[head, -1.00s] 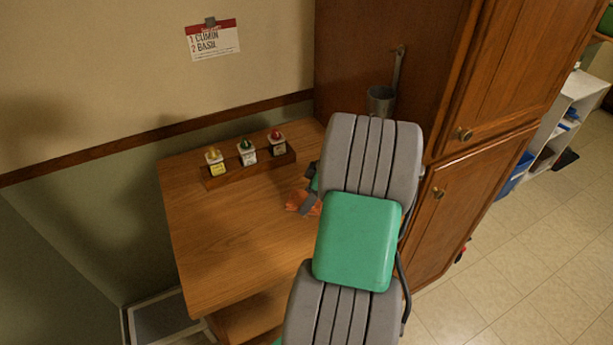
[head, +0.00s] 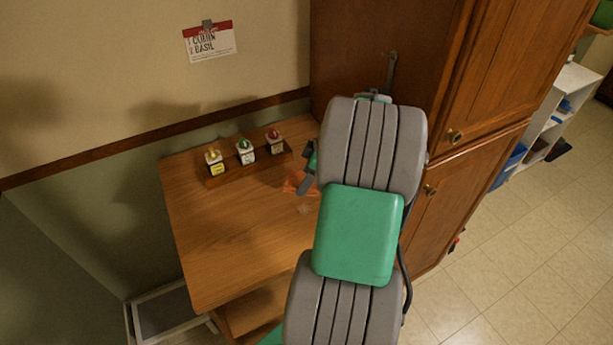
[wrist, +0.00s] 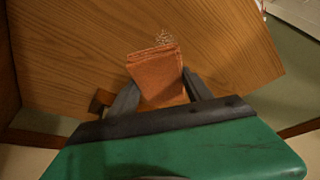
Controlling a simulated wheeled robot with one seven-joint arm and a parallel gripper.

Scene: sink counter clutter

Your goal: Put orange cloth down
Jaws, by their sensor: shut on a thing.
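The orange cloth (wrist: 157,73) is folded and sits between the two fingers of my gripper (wrist: 158,84) in the wrist view. My gripper is shut on it. The cloth hangs over the wooden tabletop (wrist: 90,45); I cannot tell whether its lower edge touches the wood. In the head view, a small part of the cloth (head: 297,183) shows left of my arm, by my gripper (head: 306,178). My arm hides the rest of the cloth and the right side of the tabletop.
A wooden rack (head: 273,157) with three small bottles stands at the back of the table. A tall wooden cabinet (head: 475,85) stands to the right. A pale patch (head: 305,209) lies on the tabletop near the cloth. The left and front of the tabletop are clear.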

